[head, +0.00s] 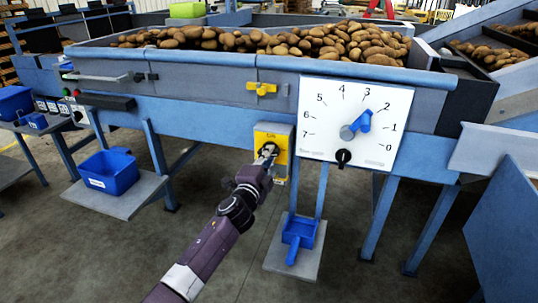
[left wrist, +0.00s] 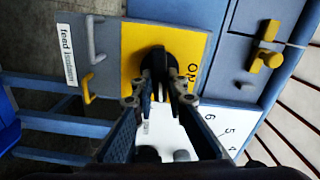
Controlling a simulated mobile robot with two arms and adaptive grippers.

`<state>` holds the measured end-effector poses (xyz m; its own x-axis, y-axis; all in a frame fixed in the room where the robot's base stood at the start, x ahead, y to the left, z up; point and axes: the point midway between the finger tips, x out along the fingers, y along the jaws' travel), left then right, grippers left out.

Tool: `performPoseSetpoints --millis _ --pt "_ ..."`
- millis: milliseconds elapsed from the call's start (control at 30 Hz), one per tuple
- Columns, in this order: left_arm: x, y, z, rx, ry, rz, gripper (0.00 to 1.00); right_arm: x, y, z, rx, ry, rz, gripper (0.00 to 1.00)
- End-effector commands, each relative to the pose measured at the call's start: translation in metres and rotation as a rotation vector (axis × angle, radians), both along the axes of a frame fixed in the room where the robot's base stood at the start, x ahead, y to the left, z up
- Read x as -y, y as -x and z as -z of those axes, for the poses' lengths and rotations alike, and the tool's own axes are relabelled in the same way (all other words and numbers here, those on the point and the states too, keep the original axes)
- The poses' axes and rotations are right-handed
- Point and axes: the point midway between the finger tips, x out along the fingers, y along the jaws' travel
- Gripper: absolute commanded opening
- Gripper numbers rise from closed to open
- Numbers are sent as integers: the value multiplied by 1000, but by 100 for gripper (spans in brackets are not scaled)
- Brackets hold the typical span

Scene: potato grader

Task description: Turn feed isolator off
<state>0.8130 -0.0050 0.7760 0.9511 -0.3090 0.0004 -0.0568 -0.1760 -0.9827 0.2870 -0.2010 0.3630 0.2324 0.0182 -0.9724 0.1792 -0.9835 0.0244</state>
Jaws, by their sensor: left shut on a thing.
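The feed isolator is a yellow plate (head: 262,135) with a black rotary knob, mounted on the blue frame below the potato bed. In the left wrist view the yellow plate (left wrist: 135,45) appears turned sideways, with the word "ON" beside the black knob (left wrist: 158,60) and a "feed isolator" label (left wrist: 66,52). My left gripper (head: 267,153) is at the plate, and in the left wrist view its fingers (left wrist: 160,88) are closed on the knob from both sides. The fingers hide part of the knob, so its exact angle is hard to tell. My right gripper is not in view.
A white dial board (head: 340,90) with a blue pointer (head: 362,122) and a black knob (head: 343,157) is close right of the isolator. A yellow valve handle (head: 262,88) is above. A blue scoop (head: 299,232) and blue bin (head: 108,171) stand lower down.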

Motion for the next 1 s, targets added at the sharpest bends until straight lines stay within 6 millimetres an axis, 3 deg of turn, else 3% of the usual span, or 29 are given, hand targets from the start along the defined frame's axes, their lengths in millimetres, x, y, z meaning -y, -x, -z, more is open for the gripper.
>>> performPoseSetpoints --millis 400,933,967,1000 --pt "0 0 4 52 -173 1 0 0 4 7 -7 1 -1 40" --pt "0 1 4 60 -196 1 0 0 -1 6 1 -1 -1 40" --pt "0 1 5 60 -196 1 14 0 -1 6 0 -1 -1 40" --pt "0 1 4 60 -196 1 18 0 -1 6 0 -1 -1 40"
